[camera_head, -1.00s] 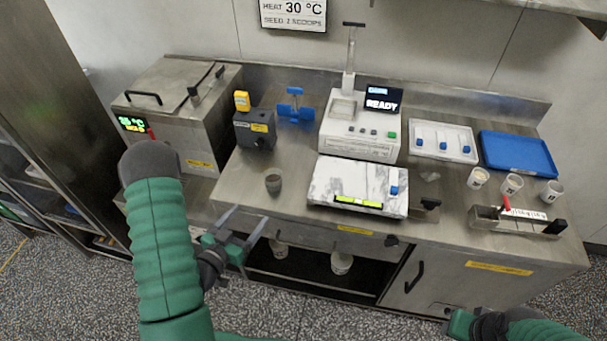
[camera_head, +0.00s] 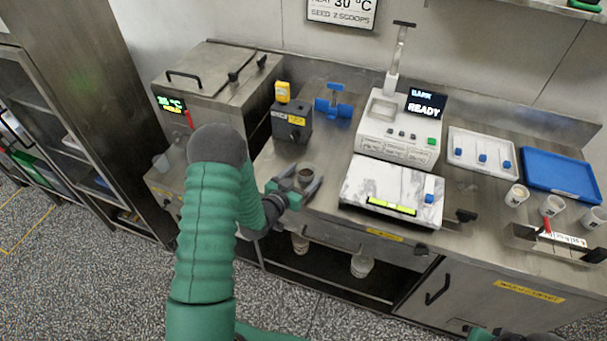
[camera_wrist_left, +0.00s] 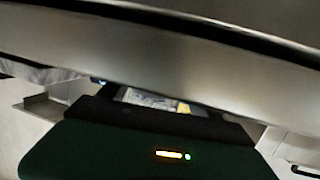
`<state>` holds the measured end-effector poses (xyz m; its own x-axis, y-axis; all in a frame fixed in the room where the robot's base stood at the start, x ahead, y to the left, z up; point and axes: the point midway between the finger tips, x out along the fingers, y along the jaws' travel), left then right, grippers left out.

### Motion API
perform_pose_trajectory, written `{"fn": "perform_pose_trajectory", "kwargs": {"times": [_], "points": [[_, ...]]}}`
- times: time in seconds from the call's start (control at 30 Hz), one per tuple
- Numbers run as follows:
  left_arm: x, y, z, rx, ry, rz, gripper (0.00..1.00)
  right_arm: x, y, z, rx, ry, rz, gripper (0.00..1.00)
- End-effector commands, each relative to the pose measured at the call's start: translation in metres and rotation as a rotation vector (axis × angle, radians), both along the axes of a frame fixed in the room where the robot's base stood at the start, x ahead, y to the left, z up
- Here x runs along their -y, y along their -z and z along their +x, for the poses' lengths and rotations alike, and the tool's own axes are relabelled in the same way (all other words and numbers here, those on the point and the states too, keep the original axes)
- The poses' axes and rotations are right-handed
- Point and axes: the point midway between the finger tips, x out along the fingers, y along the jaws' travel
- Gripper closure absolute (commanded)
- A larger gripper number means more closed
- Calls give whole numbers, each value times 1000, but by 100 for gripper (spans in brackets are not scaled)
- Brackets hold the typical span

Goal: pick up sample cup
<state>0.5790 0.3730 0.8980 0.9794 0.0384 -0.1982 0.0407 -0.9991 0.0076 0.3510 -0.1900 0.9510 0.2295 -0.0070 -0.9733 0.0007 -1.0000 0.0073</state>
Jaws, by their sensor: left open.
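The small dark grey sample cup (camera_head: 306,171) stands upright on the steel counter, left of the marble-topped slab. My left gripper (camera_head: 303,182) is open at counter height, with its fingers on either side of the cup. I cannot tell whether they touch it. The gripper's body hides part of the cup's front. In the left wrist view a broad metal surface fills the upper part above my dark gripper housing, and I cannot make out the cup. Only a sliver of my right gripper (camera_head: 481,334) shows at the bottom edge.
The marble slab (camera_head: 375,181) lies right of the cup. A dark grey box (camera_head: 291,123) and blue stand (camera_head: 333,106) are behind it. White cups (camera_head: 517,195) and a blue tray (camera_head: 560,174) are at the right. The counter's front edge is just below my left gripper.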

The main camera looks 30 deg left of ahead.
Motion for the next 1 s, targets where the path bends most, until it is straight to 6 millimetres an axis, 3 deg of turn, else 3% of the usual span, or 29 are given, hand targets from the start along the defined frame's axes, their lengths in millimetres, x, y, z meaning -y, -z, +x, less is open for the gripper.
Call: {"fn": "perform_pose_trajectory", "kwargs": {"times": [0.13, 0.67, 1.0], "points": [[3, 0, 0, -1, 1, 2, 24, 0, 1, 0, 0, 1, 0, 64], [0, 1, -1, 0, 1, 0, 93, 0, 1, 0, 0, 1, 0, 64], [1, -5, 0, 0, 1, 1, 93, 0, 1, 0, 0, 1, 0, 64]]}}
